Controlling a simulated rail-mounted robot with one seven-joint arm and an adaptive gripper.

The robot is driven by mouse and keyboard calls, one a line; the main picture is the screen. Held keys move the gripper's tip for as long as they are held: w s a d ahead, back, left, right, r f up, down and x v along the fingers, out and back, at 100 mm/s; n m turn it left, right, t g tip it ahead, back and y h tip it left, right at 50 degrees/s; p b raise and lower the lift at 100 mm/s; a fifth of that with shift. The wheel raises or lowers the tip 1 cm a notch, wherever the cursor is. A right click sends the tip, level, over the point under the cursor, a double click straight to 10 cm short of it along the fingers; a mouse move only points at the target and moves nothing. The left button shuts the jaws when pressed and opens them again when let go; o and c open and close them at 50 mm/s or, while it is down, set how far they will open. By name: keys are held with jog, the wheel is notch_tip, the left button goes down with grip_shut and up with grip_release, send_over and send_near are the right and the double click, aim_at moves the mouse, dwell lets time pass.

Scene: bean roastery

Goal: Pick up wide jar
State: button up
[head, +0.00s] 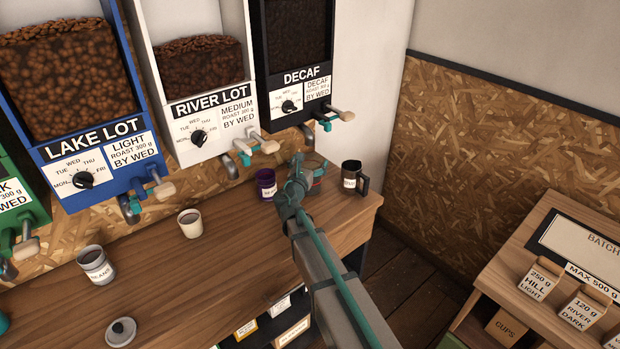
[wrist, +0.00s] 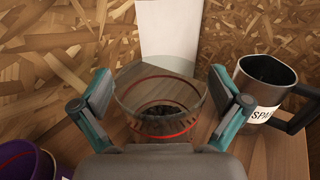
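The wide jar (wrist: 160,125) is clear glass with a red band and some dark beans at the bottom. It stands upright on the wooden counter. In the wrist view my gripper (wrist: 160,88) is open, with one teal-padded finger on each side of the jar and a visible gap on both sides. In the head view my gripper (head: 297,178) reaches over the counter and hides much of the jar (head: 319,184). The jar's lower front is hidden by the gripper body in the wrist view.
A dark metal mug (wrist: 268,82) with a handle stands close right of the jar; a purple cup (head: 266,184) stands left. Farther left are a cream cup (head: 190,223), a labelled tin (head: 96,265) and a lid (head: 121,332). Bean dispensers (head: 205,85) hang above.

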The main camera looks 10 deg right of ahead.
jog(key=c, duration=1.3)
jog(key=shift+r, duration=0.1)
jog(key=shift+c, duration=0.2)
